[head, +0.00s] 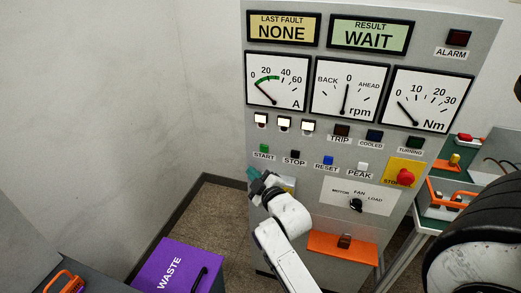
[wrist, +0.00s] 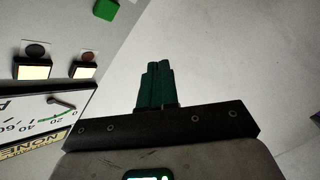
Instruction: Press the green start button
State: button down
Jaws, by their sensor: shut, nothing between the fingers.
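The green start button (head: 264,148) sits at the left of the button row on the grey panel (head: 225,0), above its START label. In the wrist view a green square button (wrist: 106,9) shows at the top edge, up and left of my fingers. My gripper (head: 252,173) is shut and empty, its dark green fingertips pressed together (wrist: 155,68). In the head view the fingertips are just below and left of the start button, apart from it in the picture. How far they stand from the panel face is hard to tell.
The black stop button (head: 295,154), blue reset button (head: 328,160) and white peak button (head: 363,167) continue the row. A red emergency stop (head: 405,177) is further right. Gauges and lit lamps (head: 284,124) are above. A purple waste bin (head: 178,268) stands at lower left.

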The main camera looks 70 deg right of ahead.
aim_at(264, 149)
jog(key=shift+d, duration=0.1)
jog(key=shift+w+d+b, duration=0.2)
jog(key=shift+d+b, duration=0.9)
jog(key=shift+d, duration=1.05)
jog(key=shift+w+d+b, duration=0.15)
jog(key=shift+d+b, duration=0.95)
jog(key=shift+d, duration=1.05)
jog(key=shift+d, duration=0.1)
jog(key=shift+d+b, duration=0.35)
jog(key=shift+b, duration=0.15)
